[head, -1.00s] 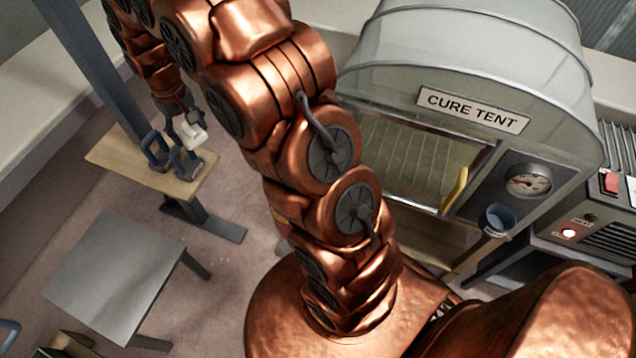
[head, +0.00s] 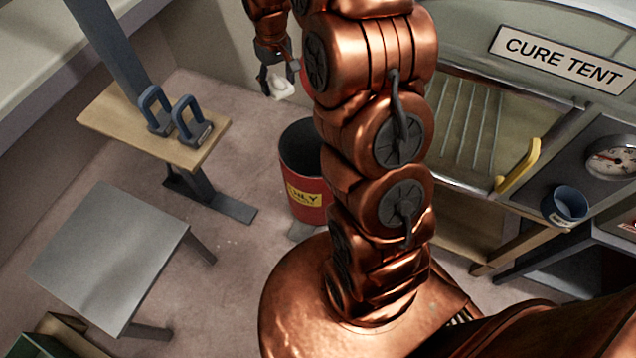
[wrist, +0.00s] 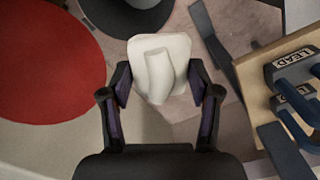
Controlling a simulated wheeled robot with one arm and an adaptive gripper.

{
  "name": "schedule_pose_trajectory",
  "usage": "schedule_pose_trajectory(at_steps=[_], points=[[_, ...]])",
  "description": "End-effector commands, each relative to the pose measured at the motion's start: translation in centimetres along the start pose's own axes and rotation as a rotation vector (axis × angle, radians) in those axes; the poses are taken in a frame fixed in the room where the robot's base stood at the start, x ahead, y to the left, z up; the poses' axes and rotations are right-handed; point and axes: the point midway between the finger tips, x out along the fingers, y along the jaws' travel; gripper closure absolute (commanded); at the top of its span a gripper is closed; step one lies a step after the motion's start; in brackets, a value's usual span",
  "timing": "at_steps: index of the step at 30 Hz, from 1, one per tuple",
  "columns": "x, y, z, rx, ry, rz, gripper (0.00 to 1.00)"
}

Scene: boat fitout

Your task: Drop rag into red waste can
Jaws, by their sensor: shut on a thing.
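The white rag (head: 281,88) is in my gripper (head: 278,78), held up in the air behind and above the red waste can (head: 306,205) in the head view. In the wrist view the rag (wrist: 160,66) is pinched between the fingertips of my gripper (wrist: 160,82). The can stands on the floor, dark inside, with a yellow label; my arm hides its right side. A flat round red surface (wrist: 45,65) and a dark round shape (wrist: 125,18) show in the wrist view; I cannot tell for sure which parts they are.
A wooden bench (head: 110,125) holds two blue-handled weights (head: 190,122), marked LEAD in the wrist view. A grey stool (head: 110,250) stands front left. The cure tent (head: 480,120), with a yellow handle (head: 518,165) and a blue cup (head: 566,204), is at the right.

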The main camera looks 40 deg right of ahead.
Motion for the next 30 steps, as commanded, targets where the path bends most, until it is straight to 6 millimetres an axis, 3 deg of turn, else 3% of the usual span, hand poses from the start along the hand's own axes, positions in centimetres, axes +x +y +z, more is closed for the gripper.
schedule_pose_trajectory(at_steps=[1, 15, 21, 30], points=[[2.2, 0.9, 0.3, 0.004, 0.001, -0.002, 0.68], [11.0, 7.8, 3.3, -0.005, 0.001, -0.001, 0.68], [12.8, 9.4, 4.2, -0.009, 0.001, -0.001, 0.68], [13.6, 9.9, 4.5, -0.012, 0.001, 0.000, 0.68]])
